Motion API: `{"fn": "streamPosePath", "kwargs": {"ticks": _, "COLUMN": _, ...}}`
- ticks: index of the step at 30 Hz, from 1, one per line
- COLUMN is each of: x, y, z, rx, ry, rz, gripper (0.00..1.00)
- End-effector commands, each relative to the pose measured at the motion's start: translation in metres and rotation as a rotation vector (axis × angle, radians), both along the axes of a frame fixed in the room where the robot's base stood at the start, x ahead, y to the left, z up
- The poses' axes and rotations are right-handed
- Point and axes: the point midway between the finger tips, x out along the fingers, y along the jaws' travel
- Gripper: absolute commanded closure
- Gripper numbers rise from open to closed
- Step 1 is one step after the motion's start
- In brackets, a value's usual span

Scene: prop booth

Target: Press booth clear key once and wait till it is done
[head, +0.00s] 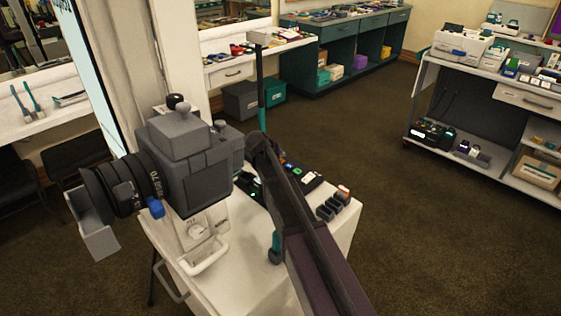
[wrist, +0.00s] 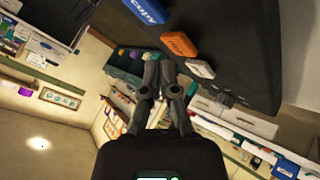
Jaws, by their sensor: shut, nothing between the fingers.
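In the wrist view a dark panel (wrist: 215,45) carries a row of keys. A blue key (wrist: 146,9) reads "copy". An orange key (wrist: 179,44) has lettering too small to read, and a smaller white key (wrist: 200,69) sits beside it. I cannot tell which one is the clear key. My gripper (wrist: 161,60) is shut and empty, its fingertips below and left of the orange key in the picture. No contact shows. In the head view my gripper cannot be made out.
In the head view a grey camera-like device (head: 185,155) with a dark lens stands above a white table (head: 235,250). Small dark items (head: 333,204) sit on the table's right side. A shelf unit (head: 490,110) stands at right. The brown floor between is clear.

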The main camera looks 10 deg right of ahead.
Motion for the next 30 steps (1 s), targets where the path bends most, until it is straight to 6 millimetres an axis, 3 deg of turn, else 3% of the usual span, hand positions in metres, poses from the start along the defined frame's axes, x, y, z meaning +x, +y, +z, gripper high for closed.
{"fn": "streamPosePath", "kwargs": {"ticks": 30, "x": 0.0000, "y": 0.0000, "z": -0.0097, "rx": 0.000, "ry": 0.000, "rz": 0.000, "gripper": 1.00}}
